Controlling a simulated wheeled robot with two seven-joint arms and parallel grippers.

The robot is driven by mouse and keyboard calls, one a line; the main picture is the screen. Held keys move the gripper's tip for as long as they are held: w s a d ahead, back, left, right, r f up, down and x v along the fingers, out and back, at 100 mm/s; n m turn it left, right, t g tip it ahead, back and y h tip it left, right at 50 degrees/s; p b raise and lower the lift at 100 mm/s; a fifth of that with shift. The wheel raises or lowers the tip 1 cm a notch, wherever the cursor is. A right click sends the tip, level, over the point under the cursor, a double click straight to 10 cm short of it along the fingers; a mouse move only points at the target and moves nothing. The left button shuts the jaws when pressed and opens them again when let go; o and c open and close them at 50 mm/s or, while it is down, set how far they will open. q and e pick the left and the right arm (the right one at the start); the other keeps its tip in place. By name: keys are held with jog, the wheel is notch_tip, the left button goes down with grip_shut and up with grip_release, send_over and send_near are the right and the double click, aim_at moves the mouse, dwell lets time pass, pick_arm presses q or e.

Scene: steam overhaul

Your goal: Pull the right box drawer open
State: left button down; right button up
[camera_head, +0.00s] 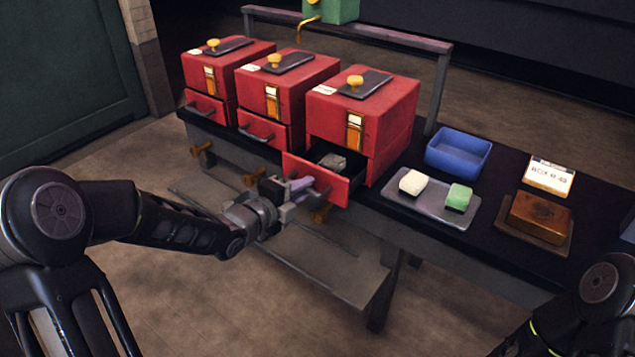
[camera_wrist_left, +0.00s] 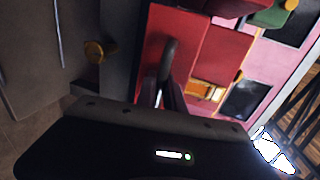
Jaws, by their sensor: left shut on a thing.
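The right box (camera_head: 400,110) is red, with a dark lid plate and a yellow knob. Its drawer (camera_head: 335,189) stands out from the box front, and a grey lump (camera_head: 333,161) shows inside it. My left gripper (camera_head: 299,190) is at the drawer front, shut on the drawer handle. In the left wrist view the dark handle (camera_wrist_left: 168,58) runs down between the fingers (camera_wrist_left: 170,95) against the red drawer front (camera_wrist_left: 190,45). My right arm shows only in part at the lower right, and its gripper is out of view.
Two more red boxes (camera_head: 290,85) (camera_head: 228,65) with shut drawers stand to the left. To the right are a grey tray (camera_head: 432,204) with a white and a green block, a blue bin (camera_head: 458,155) and a brown block (camera_head: 540,218). Yellow knobs (camera_head: 320,214) sit below the drawers.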

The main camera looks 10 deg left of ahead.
pick_arm(q)
jog(key=v, duration=0.3)
jog(key=shift+s+a+f, duration=0.1)
jog(key=shift+s+f, duration=0.1)
jog(key=shift+f, duration=0.1)
jog(key=c, duration=1.7)
grip_release()
jog(key=p+v, duration=0.1)
jog(key=v, duration=0.6)
jog(key=shift+s+a, duration=0.15)
jog(key=shift+s, duration=0.15)
